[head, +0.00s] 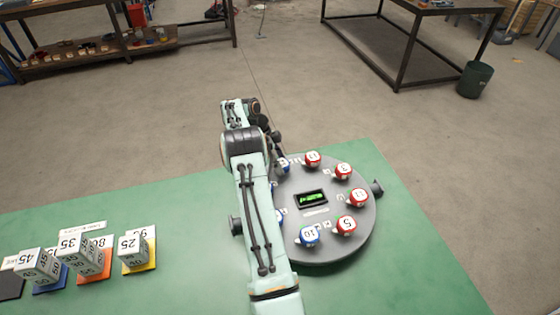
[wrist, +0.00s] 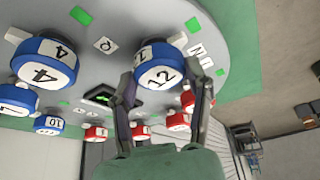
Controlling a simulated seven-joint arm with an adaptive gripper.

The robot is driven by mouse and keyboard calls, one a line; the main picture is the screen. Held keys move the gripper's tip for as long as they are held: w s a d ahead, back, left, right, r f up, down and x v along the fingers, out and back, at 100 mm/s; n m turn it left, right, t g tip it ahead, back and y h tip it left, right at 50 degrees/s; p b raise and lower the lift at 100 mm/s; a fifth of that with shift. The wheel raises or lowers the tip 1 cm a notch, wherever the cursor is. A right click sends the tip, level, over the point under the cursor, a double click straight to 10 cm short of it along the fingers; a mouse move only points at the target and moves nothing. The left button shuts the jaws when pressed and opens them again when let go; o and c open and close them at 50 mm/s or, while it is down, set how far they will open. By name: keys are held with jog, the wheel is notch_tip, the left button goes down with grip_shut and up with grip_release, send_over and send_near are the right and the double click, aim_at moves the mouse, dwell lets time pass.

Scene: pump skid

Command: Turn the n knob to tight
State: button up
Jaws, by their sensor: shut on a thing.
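In the wrist view a blue and white knob marked 12 (wrist: 158,68) sits on the grey round plate (wrist: 110,18), between the two dark fingers of my gripper (wrist: 166,82). The fingers are shut on its sides. White tags lie on the plate near it; one tag (wrist: 197,50) to its right seems to bear an N, but it is tilted and hard to read. In the head view the round plate (head: 325,257) is on the green table, and my arm hides its left side and most of the held knob.
A small green display (head: 310,198) is at the plate's centre. Numbered blocks on coloured bases (head: 82,258) stand at the left of the green table (head: 170,212).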

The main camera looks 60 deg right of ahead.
jog(key=shift+f+m, duration=0.15)
jog(key=shift+m, duration=0.45)
jog(key=o, duration=1.1)
jog(key=shift+o, duration=0.2)
jog(key=v, duration=1.2)
jog(key=shift+w+d, duration=0.15)
jog(key=shift+d, duration=0.1)
